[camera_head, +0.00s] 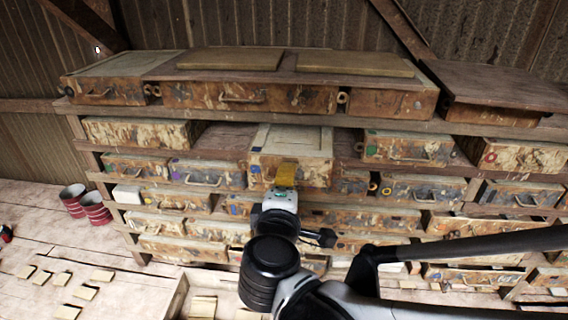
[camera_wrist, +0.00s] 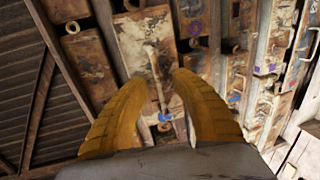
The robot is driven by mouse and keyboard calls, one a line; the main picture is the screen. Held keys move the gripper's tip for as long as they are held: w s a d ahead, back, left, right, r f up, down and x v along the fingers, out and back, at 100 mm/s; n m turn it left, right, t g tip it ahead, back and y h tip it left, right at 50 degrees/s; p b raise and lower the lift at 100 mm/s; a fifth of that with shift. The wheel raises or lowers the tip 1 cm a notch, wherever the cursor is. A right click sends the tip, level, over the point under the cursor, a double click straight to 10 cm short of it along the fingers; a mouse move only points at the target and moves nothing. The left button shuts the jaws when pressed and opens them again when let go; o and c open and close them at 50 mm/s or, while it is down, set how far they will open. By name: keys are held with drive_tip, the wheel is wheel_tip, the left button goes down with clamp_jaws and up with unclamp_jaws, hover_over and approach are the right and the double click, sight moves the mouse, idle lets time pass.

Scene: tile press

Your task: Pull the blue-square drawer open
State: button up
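A weathered, cream-and-rust drawer (camera_head: 312,172) stands out beyond its neighbours in the middle of the rack, its pale top showing. A small dark-blue patch shows at its upper left corner, and a small round blue mark sits lower at the left. My gripper (camera_head: 286,168), with yellow fingers, is in front of this drawer's face and hides its handle. In the wrist view a drawer face (camera_wrist: 132,40) with a bar handle (camera_wrist: 155,75) lies ahead, a blue mark near the handle's lower end. The two fingers are apart, one each side of the handle; contact cannot be told.
Other worn drawers with handles and coloured marks surround it, such as a green-marked one (camera_head: 408,148) at right and a purple-marked one (camera_head: 207,174) at left. Red cups (camera_head: 95,210) and loose tiles (camera_head: 86,292) are at lower left. My arm covers the lower right.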

drive_tip(key=v, duration=1.2)
idle(0.4)
drive_tip(key=d+f+m+g+y+b, duration=0.1)
drive_tip(key=d+f+m+b, duration=0.4)
drive_tip(key=f+b, duration=0.7)
drive_tip(key=s+d+f+m+g+y+b, duration=0.1)
drive_tip(key=d+f+m+g+b, duration=0.3)
drive_tip(key=f+b, duration=0.8)
drive_tip(key=s+d+f+m+g+y+b, duration=0.1)
drive_tip(key=d+f+m+g+b, duration=0.2)
drive_tip(key=f+b, duration=0.9)
drive_tip(key=d+f+m, duration=0.3)
drive_tip(key=d+f, duration=0.1)
drive_tip(key=f, duration=0.7)
drive_tip(key=shift+s+d+m, duration=0.2)
drive_tip(key=shift+s+m, duration=0.05)
drive_tip(key=shift+m, duration=0.15)
